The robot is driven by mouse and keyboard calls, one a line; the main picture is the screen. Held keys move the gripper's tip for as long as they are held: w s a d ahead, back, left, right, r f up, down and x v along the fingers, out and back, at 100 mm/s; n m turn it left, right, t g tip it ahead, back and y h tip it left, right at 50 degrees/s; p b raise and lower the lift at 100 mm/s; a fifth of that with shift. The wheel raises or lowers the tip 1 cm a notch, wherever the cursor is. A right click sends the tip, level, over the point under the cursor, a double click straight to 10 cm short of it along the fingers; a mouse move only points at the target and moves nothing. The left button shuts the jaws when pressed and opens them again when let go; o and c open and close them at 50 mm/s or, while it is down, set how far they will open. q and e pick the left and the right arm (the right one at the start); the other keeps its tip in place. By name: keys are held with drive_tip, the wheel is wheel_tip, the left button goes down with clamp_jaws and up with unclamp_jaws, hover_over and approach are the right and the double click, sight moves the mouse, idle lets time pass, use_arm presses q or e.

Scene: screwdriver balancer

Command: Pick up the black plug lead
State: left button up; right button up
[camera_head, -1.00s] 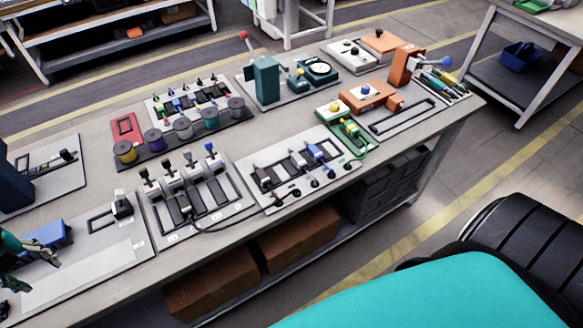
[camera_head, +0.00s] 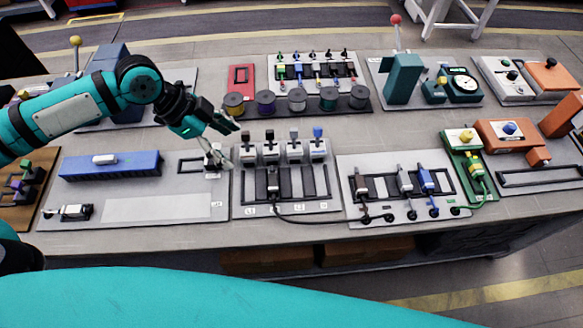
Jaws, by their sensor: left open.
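A black plug (camera_head: 273,188) sits in the tray of the middle board (camera_head: 240,200). A black lead (camera_head: 310,219) runs from that board's front edge toward the right board (camera_head: 350,168). My left gripper (camera_head: 230,143) is open and empty above the table, just left of the middle board's upper part. It is apart from the black plug, up and to the left of it. The right board holds a grey plug (camera_head: 404,180), a blue plug (camera_head: 427,180) and a plug at its left. My right gripper is out of view.
Behind the middle board stand several coloured spools (camera_head: 297,100) and a red tray (camera_head: 240,77). A blue block (camera_head: 110,165) lies on the left board. A green board (camera_head: 470,160) stands right of the plug boards. Bare table shows along the front.

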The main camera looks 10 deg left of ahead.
use_arm(q)
drive_tip(key=p, duration=0.2)
approach(272, 181)
drive_tip(key=x, duration=0.3)
drive_tip(key=shift+w+d+r, duration=0.1)
drive_tip(key=shift+w+d, duration=0.1)
drive_tip(key=shift+d+f, duration=0.2)
drive_tip(key=shift+f, duration=0.25)
drive_tip(key=shift+d+f+p, duration=0.15)
drive_tip(key=shift+f+p, duration=0.15)
drive_tip(key=shift+p, duration=0.1)
drive_tip(key=p+x, duration=0.1)
drive_tip(key=x, duration=0.2)
drive_tip(key=shift+d+f, duration=0.1)
drive_tip(key=shift+f, duration=0.3)
drive_tip(key=shift+w+d+f, duration=0.1)
drive_tip(key=shift+f, duration=0.25)
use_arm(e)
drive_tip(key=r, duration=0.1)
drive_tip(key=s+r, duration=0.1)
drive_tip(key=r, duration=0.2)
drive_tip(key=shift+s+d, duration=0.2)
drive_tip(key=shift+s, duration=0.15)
use_arm(q)
drive_tip(key=shift+c, duration=0.3)
